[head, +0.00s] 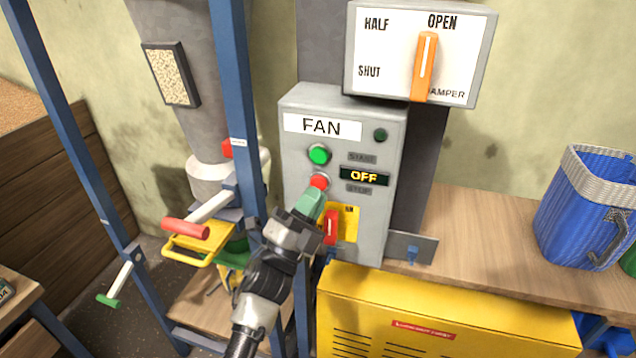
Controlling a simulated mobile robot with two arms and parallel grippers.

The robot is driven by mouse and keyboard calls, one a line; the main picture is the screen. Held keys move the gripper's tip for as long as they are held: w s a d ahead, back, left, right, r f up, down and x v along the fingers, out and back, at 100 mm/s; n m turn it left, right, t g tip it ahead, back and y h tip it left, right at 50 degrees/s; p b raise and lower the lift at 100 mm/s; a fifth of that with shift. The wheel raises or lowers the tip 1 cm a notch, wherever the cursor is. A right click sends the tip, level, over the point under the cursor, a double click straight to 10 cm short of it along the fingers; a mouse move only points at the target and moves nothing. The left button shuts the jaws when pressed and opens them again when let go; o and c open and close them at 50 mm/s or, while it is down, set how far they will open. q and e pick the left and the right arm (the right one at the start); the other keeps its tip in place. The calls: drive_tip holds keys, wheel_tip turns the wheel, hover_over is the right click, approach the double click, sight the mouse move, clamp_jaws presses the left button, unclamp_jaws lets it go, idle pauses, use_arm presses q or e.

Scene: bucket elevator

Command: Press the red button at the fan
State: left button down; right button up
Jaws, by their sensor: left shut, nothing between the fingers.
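The small display (364,176) reads OFF. My left gripper (314,195) is shut and empty, with its green fingertips at the lower edge of the red button. The tips look to be touching the button or very close to it; how far it is pressed in cannot be told. My right gripper is not in view.
A red switch on a yellow plate (348,222) is just right of my fingers. Above, the damper box (362,50) has its orange lever at OPEN. Blue posts (233,70) stand left. A yellow cabinet (430,315) is below, and a blue bucket (577,215) stands on the bench.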

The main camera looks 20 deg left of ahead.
use_arm(q)
drive_tip(key=s+p, duration=0.1)
drive_tip(key=s, duration=0.4)
idle(0.5)
idle(0.4)
